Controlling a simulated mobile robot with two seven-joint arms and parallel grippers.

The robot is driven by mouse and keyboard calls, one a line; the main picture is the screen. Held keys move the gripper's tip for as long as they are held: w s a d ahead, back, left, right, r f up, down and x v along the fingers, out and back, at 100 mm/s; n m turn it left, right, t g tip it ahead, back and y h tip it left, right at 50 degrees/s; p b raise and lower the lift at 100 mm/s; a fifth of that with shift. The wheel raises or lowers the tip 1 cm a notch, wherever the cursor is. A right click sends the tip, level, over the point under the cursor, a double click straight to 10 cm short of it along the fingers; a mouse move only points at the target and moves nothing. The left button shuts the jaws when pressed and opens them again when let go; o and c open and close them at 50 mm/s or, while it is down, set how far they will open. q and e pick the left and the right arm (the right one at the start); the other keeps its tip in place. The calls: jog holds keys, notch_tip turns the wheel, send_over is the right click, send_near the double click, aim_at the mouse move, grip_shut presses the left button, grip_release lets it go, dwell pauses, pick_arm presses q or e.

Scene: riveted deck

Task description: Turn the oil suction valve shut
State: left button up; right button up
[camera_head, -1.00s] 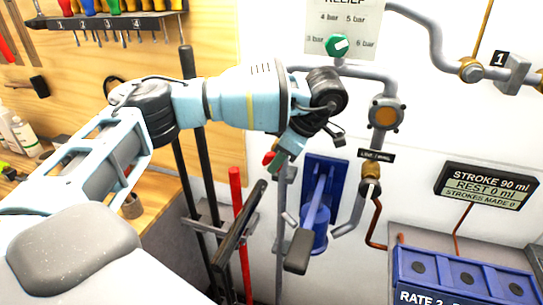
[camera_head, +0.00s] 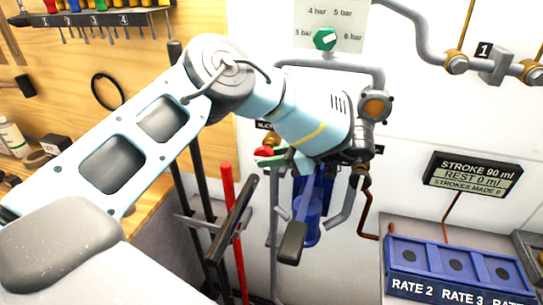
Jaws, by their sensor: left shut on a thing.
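The oil suction valve shows as a small brass body (camera_head: 272,139) with a red handle part (camera_head: 263,151), low on the wall under a half-covered label. My left gripper (camera_head: 283,158) reaches it from the right, and its jaws are shut on the valve's handle. A green patch shows next to the red part, close to the fingers. My wrist hides most of the grip, so the handle's exact angle cannot be told. My right gripper is not in view.
A blue hand pump (camera_head: 309,219) with a dark-gripped lever (camera_head: 291,243) stands just below my wrist. A red rod (camera_head: 228,190) and black bars stand left of it. The green relief knob (camera_head: 325,39) is above. Blue rate sockets (camera_head: 455,261) are at lower right.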

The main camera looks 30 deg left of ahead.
pick_arm(q)
jog(key=shift+f, duration=0.1)
dwell(0.5)
jog(key=o, duration=1)
